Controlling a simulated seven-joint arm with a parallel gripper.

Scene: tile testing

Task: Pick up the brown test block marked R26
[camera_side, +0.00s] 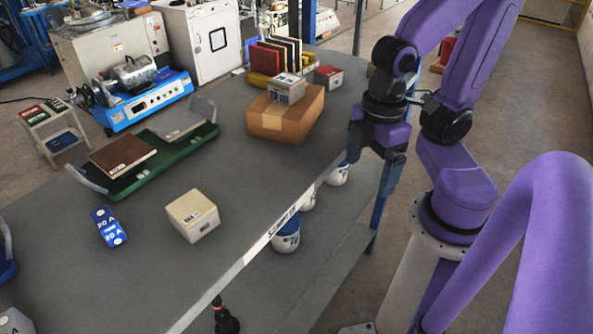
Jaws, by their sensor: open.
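I cannot read R26 on any block from here. A flat brown block (122,156) with a pale label on its edge lies on a green tray (150,177) at the left of the table. A beige block (193,215) with a dark label stands in the table's middle front. A greyish block (287,88) with a label sits on a brown cardboard box (285,115). My gripper (371,172) is open and empty, pointing down at the table's right edge, right of the box and apart from all blocks.
Upright red, yellow and dark plates (275,57) stand in a rack at the back. A blue labelled item (108,226) lies left of the beige block. White-and-blue containers (287,237) show below the table's front edge. The grey table (240,185) is clear between tray and box.

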